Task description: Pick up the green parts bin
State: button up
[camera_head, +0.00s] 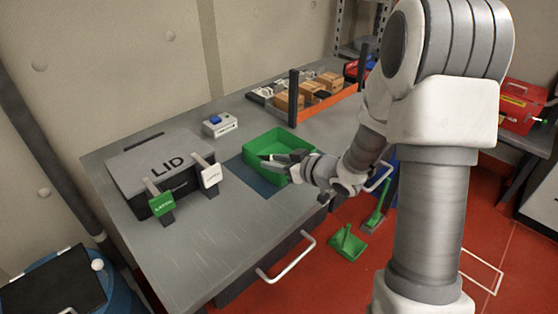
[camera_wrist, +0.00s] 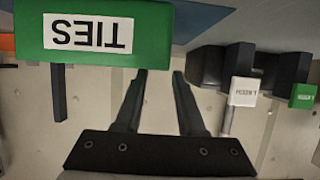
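The green parts bin (camera_head: 263,143) stands on a dark blue mat (camera_head: 256,181) on the grey workbench. In the wrist view its green wall (camera_wrist: 160,30) shows upside down with a white "TIES" label. My gripper (camera_head: 265,158) reaches in from the right and overlaps the bin's near side in the head view. In the wrist view the two dark fingers of my gripper (camera_wrist: 161,73) stand apart with nothing between them. The bin wall lies above and left of the fingertips there. Whether they touch it I cannot tell.
A grey case marked "LID" (camera_head: 165,161) with a green tag (camera_head: 162,204) and a white tag (camera_head: 211,176) stands left of the bin. A small white box with a blue top (camera_head: 220,125) is behind. An orange-edged tray (camera_head: 327,104) with cartons stands at the back right.

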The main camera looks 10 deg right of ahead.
aim_at(260, 160)
jog(key=shift+a+b+x, duration=0.2)
jog(key=shift+b+x, duration=0.25)
jog(key=shift+x, duration=2.6)
jog(key=shift+s, duration=0.25)
grip_shut()
